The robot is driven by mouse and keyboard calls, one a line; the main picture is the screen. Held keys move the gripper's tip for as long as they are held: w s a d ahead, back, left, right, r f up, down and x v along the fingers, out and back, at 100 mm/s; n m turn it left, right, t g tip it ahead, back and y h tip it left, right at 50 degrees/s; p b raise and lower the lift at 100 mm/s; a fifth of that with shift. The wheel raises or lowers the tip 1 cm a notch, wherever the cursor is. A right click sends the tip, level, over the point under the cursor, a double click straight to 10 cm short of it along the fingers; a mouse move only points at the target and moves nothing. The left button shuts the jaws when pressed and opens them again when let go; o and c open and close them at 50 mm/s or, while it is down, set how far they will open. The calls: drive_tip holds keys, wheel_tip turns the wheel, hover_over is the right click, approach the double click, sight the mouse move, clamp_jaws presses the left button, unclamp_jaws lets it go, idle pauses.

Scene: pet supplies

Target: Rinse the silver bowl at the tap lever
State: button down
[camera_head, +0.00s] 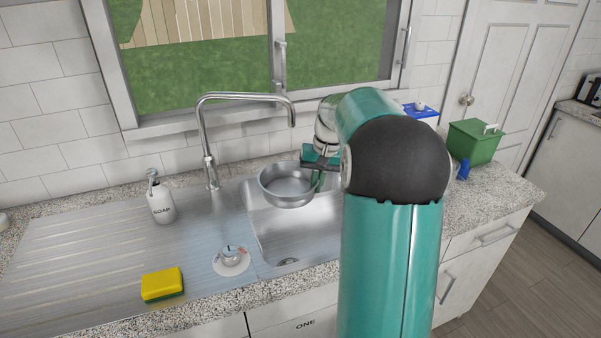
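The silver bowl (286,187) is held upright above the sink basin (290,236), below and near the tap's spout end. My gripper (316,172) is at the bowl's right rim, with its fingers around the rim, and appears shut on it; my arm hides part of the grip. The chrome tap (207,140) rises behind the sink, its spout reaching right. No water stream is visible. A round lever control (231,258) with red and blue marks sits on the steel counter left of the basin's front.
A white soap bottle (160,203) and a yellow-green sponge (162,284) stand on the drainboard at left. A green box (474,142), a blue tray (420,112) and a small blue object (463,170) are on the counter at right. My arm blocks the counter's middle right.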

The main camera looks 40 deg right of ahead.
sight(307, 194)
drive_tip(key=shift+r, duration=0.1)
idle(0.4)
drive_tip(key=shift+s+a+r, duration=0.35)
drive_tip(key=shift+a+r, duration=0.3)
drive_tip(key=shift+a, duration=0.1)
drive_tip(key=shift+s+a+r, duration=0.3)
drive_tip(key=shift+a+r, duration=0.35)
drive_tip(key=shift+a, duration=0.1)
drive_tip(key=shift+s+a+r, duration=0.35)
drive_tip(key=shift+a+r, duration=0.3)
drive_tip(key=shift+a, duration=0.1)
